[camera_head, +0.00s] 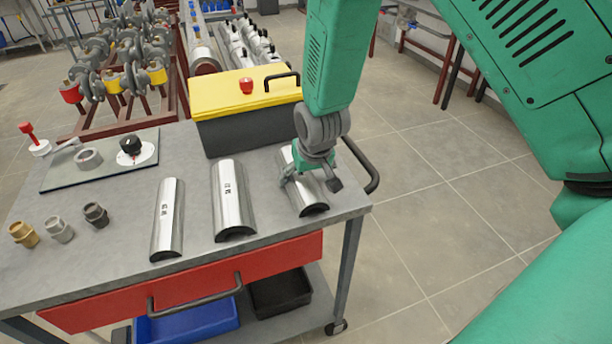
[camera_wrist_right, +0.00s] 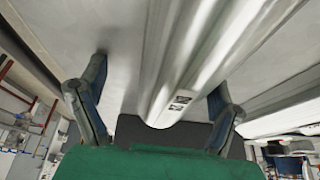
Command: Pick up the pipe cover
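Three silver half-round pipe covers lie on the grey cart top: a narrow one (camera_head: 167,215), a wider middle one (camera_head: 233,198) and a right one (camera_head: 309,199) near the cart's right edge. My right gripper (camera_head: 310,182) is over the right cover and hides part of it. In the right wrist view, the gripper (camera_wrist_right: 158,110) is open, with its fingers spread either side of a cover (camera_wrist_right: 185,70). The right finger is close to the cover, with a wider gap at the left finger. Contact cannot be told. My left gripper is not in view.
A yellow-lidded toolbox (camera_head: 247,93) stands just behind the covers. A black cart handle (camera_head: 362,165) is at the right edge. Several pipe fittings (camera_head: 58,230) and a plate with parts (camera_head: 105,168) are at the left. The floor to the right is clear.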

